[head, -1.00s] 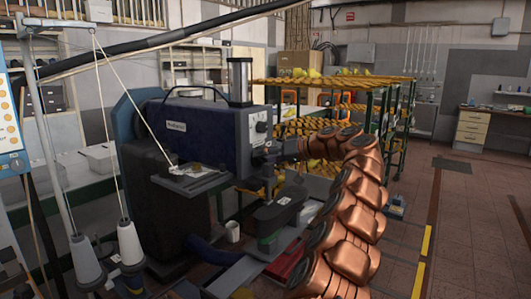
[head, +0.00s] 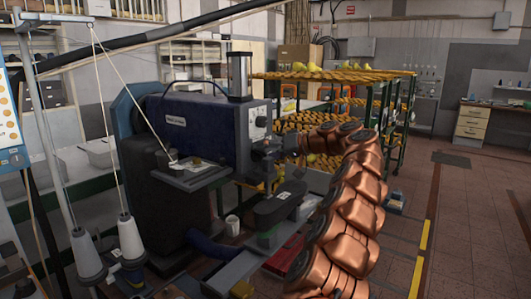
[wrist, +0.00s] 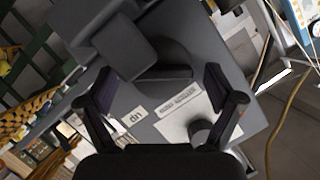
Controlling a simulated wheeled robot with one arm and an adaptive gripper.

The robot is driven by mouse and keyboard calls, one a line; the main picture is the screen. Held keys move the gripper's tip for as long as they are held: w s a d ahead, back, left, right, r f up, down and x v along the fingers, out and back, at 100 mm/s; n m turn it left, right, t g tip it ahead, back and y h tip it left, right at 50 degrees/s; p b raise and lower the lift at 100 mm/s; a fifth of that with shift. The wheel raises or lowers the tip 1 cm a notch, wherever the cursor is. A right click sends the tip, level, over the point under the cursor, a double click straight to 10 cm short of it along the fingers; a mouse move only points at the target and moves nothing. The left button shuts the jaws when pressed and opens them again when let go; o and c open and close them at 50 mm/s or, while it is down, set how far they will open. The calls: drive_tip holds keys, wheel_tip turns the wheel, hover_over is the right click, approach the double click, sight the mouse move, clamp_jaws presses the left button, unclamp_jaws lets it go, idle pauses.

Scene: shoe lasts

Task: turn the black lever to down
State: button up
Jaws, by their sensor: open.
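The blue sewing machine (head: 205,125) stands left of centre in the head view. My gripper (head: 266,148), at the end of my copper arm, is close to the machine's right end face, where the lever is too small and covered to make out. In the wrist view my gripper (wrist: 160,92) is open, its two dark fingers spread apart with nothing clearly held. A dark lever-like part (wrist: 125,47) with a rounded end lies just beyond and between the fingertips, against a grey panel. An upside-down label reading UP (wrist: 133,115) is beside it. I cannot tell contact or the lever's setting.
A grey cylinder (wrist: 201,130) sticks out near the right finger. Thread cones (head: 130,240) stand at the lower left. A green-framed rack with yellow-orange shelves (head: 340,75) stands behind my arm. The tiled floor (head: 480,200) at the right is open.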

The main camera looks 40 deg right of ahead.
drive_tip(key=v, duration=1.2)
idle(0.5)
